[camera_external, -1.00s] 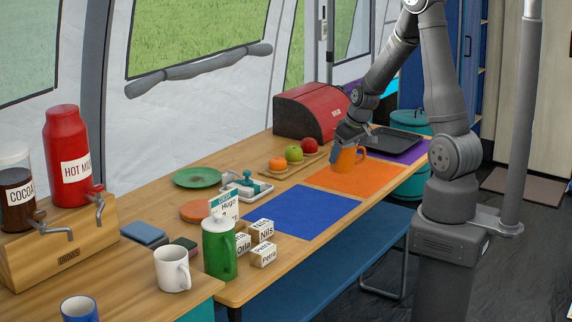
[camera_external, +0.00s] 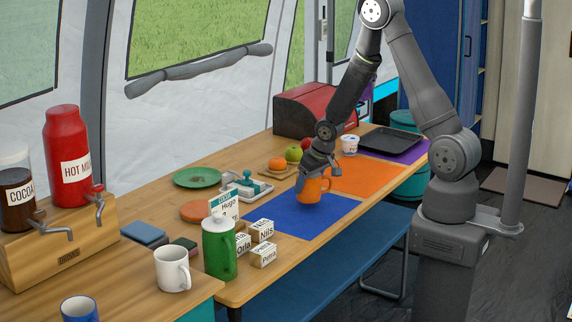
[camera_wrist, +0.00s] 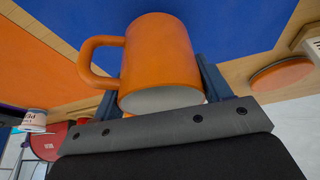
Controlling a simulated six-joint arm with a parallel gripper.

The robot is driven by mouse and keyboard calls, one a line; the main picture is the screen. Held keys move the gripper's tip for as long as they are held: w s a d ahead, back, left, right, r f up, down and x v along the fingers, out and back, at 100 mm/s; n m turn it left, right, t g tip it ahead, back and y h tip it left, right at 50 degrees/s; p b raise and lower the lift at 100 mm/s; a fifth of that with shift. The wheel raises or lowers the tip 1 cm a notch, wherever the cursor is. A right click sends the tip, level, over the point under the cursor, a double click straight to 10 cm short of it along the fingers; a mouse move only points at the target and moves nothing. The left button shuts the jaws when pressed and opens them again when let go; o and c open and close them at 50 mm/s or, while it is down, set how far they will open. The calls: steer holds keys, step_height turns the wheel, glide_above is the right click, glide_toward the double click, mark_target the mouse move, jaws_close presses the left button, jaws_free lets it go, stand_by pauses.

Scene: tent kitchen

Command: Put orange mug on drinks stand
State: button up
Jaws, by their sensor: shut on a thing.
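The orange mug (camera_external: 314,191) is between the fingers of my gripper (camera_external: 312,172), over the far end of the blue mat (camera_external: 300,214). In the wrist view, the mug (camera_wrist: 165,55) fills the space between the two fingers of my gripper (camera_wrist: 160,95). Its handle sticks out to the left there, and its pale inside faces the camera. I cannot tell how high the mug is above the mat. The wooden drinks stand (camera_external: 68,257) is at the far left, with the cocoa jar (camera_external: 16,190) and the red hot milk bottle (camera_external: 72,160) on it.
A white mug (camera_external: 172,269), a blue mug (camera_external: 79,309) and a green pot (camera_external: 219,250) stand near the drinks stand. Name blocks (camera_external: 263,253), a green plate (camera_external: 197,177) and a fruit board (camera_external: 277,170) are on the table. The orange mat (camera_external: 370,178) is bare.

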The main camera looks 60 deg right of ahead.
steer(key=shift+f, duration=1.1)
steer(key=shift+f, duration=0.15)
steer(key=o, duration=1)
steer(key=shift+r, duration=0.2)
steer(key=shift+o, duration=0.5)
steer(key=v, duration=1.2)
